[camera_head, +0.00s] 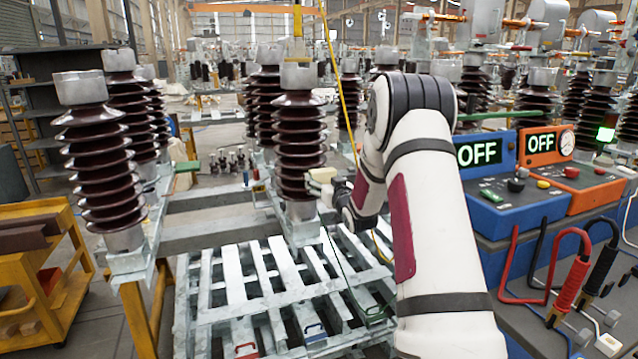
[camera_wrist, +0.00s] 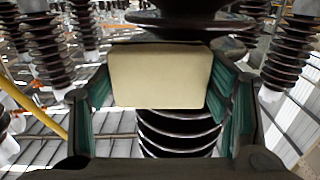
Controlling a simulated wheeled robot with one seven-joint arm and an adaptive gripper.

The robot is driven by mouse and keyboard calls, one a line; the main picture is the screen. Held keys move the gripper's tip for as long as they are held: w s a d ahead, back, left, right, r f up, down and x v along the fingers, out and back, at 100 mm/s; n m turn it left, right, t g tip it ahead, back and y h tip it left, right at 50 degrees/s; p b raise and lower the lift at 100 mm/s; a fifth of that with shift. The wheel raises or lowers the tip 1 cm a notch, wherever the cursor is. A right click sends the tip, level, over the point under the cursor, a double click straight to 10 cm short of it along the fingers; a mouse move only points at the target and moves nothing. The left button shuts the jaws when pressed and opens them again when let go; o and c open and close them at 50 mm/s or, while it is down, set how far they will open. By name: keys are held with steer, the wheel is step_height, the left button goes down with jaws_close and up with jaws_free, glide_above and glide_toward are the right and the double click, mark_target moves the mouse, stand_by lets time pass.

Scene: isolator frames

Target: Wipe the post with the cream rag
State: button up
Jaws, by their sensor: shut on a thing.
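The post is a dark brown ribbed insulator (camera_head: 301,148) with grey metal end caps, upright on a metal frame in the middle of the head view. My gripper (camera_head: 328,182) is at the post's lower right side. It is shut on the cream rag (camera_head: 321,174), a pale block. In the wrist view the cream rag (camera_wrist: 160,76) sits between the green-lined fingers, in front of the post's ribs (camera_wrist: 180,130). The rag looks close against the post's lower ribs, but I cannot tell whether it touches.
Similar brown posts (camera_head: 100,150) stand at the left and behind. A slatted pale pallet (camera_head: 235,285) lies below. An orange cart (camera_head: 60,285) is at the left. Blue and orange control boxes reading OFF (camera_head: 500,190) and red and black clamps (camera_head: 570,285) are at the right. A yellow cord hangs near my arm.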

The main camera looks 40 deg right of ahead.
steer(key=shift+w+a+b, duration=0.35)
steer(key=shift+w+a, duration=0.05)
steer(key=shift+a, duration=0.9)
steer(key=shift+w+a+b, duration=0.35)
steer(key=shift+a+b, duration=0.05)
steer(key=shift+a, duration=0.85)
steer(key=shift+w+a+b, duration=0.35)
steer(key=shift+w+a, duration=0.05)
steer(key=shift+a, duration=0.9)
steer(key=shift+s, duration=0.1)
steer(key=shift+p+v, duration=0.6)
steer(key=shift+v, duration=2.4)
steer(key=shift+s+d, duration=0.15)
steer(key=shift+d, duration=0.05)
steer(key=shift+v, duration=1.4)
